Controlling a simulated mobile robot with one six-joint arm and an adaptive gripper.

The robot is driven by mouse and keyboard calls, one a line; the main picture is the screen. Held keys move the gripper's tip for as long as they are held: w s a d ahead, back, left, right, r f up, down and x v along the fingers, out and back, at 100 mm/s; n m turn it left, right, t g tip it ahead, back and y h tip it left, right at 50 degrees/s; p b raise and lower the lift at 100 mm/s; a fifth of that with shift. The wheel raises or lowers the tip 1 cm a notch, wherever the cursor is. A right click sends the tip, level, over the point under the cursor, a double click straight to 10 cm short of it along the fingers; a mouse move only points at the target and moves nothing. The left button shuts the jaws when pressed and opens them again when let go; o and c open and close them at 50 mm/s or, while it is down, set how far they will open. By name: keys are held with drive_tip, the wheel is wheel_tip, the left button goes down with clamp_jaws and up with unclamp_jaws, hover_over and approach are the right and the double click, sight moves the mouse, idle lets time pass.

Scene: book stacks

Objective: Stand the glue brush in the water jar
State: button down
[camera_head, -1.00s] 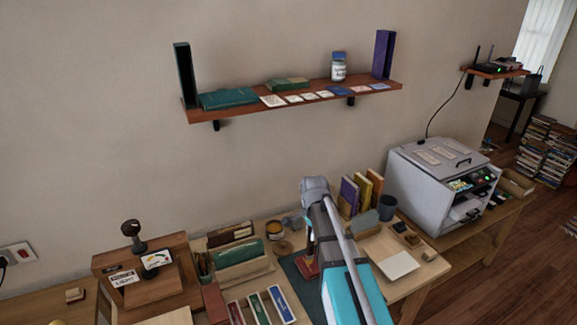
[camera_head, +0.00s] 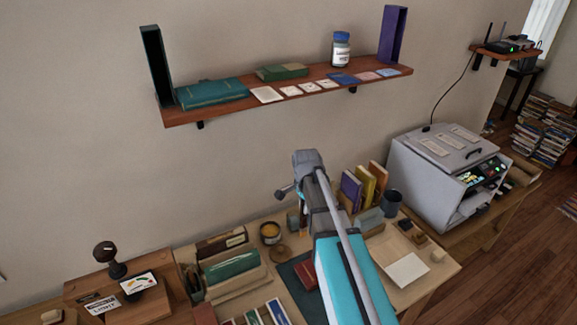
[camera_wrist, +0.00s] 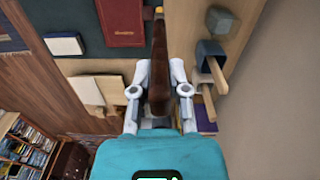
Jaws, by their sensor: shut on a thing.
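My gripper (camera_wrist: 160,72) is shut on a long dark brown handle, which looks like the glue brush (camera_wrist: 158,92), in the wrist view. In the head view my arm hides the fingers and most of the brush. A dark blue-grey cup (camera_head: 392,202) stands on the table right of the upright books; I cannot tell whether it is the water jar. A labelled jar with a blue lid (camera_head: 341,51) stands on the wall shelf.
An open pot with amber contents (camera_head: 270,233) stands at the table's back. Upright books (camera_head: 363,187) stand right of my arm, before a grey machine (camera_head: 447,175). A wooden box with a stamp (camera_head: 105,258) is at left. The shelf (camera_head: 290,98) overhangs the back.

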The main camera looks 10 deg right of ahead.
drive_tip(key=shift+w+a, duration=0.15)
drive_tip(key=shift+w, duration=0.4)
drive_tip(key=w+r+p, duration=0.3)
drive_tip(key=w, duration=1)
drive_tip(key=shift+w+r+m+p, duration=0.3)
drive_tip(key=shift+r+m+p, duration=0.05)
drive_tip(key=shift+r+m, duration=0.05)
drive_tip(key=shift+f, duration=0.15)
wheel_tip(320, 180, down, 12)
drive_tip(key=b, duration=1.2)
drive_tip(key=shift+f+b, duration=0.15)
drive_tip(key=shift+b, duration=0.15)
idle(0.4)
